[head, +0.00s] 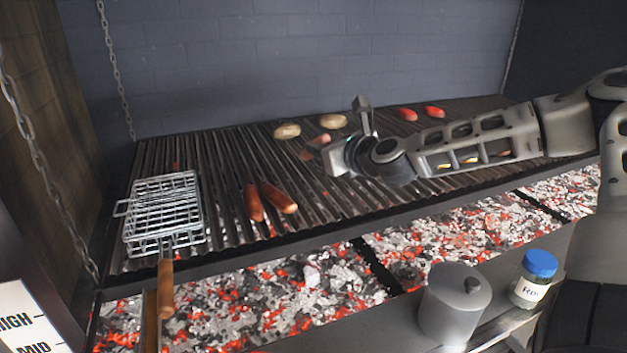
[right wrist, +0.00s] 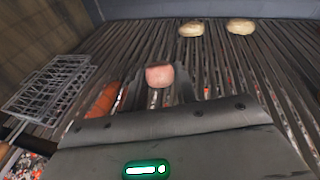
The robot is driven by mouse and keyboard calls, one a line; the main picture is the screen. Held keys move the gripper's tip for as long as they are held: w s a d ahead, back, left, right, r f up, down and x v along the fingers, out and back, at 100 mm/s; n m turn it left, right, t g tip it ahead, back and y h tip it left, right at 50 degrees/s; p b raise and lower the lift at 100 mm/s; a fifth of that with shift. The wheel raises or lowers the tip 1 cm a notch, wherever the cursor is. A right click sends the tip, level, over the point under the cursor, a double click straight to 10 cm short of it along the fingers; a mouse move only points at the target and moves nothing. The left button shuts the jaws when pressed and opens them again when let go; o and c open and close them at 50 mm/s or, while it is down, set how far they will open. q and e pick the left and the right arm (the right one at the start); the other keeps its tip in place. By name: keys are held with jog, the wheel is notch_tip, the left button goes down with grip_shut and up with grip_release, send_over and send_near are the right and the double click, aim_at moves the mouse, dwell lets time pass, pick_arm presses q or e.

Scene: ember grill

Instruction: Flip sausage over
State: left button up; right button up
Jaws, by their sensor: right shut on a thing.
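My right gripper (head: 330,148) reaches in from the right over the middle of the grill grate. It is shut on a pinkish sausage (head: 312,148), whose rounded end shows between the fingers in the right wrist view (right wrist: 160,75). Part of this sausage is hidden by the gripper; I cannot tell whether it touches the bars. Two browner sausages, one on the left (head: 254,203) and one on the right (head: 279,198), lie on the grate nearer the front. My left gripper is not in view.
Two pale round pieces (head: 287,131) (head: 333,121) lie at the back of the grate (head: 350,200). A wire grill basket (head: 165,205) with a wooden handle lies at left. Glowing coals (head: 270,300) are below. A grey lidded pot (head: 453,305) and a blue-capped jar (head: 534,280) stand in front.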

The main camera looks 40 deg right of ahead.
jog(key=shift+a+r+m, duration=0.1)
jog(key=shift+r+m, duration=0.15)
jog(key=shift+m, duration=0.15)
jog(key=shift+w+f, duration=0.1)
jog(key=shift+f, duration=0.05)
jog(key=shift+m+h, duration=0.5)
jog(key=shift+m, duration=0.2)
jog(key=f+b, duration=0.1)
jog(key=w+f+b, duration=0.1)
jog(key=f, duration=0.1)
jog(key=f+b, duration=0.2)
jog(key=shift+w+d, duration=0.2)
jog(key=shift+w, duration=0.15)
jog(key=shift+f, duration=0.25)
jog(key=shift+b, duration=0.3)
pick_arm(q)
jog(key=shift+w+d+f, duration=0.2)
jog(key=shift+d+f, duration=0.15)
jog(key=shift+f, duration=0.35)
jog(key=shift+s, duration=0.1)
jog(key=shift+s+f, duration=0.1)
pick_arm(e)
jog(key=o, duration=0.6)
jog(key=shift+c, duration=0.2)
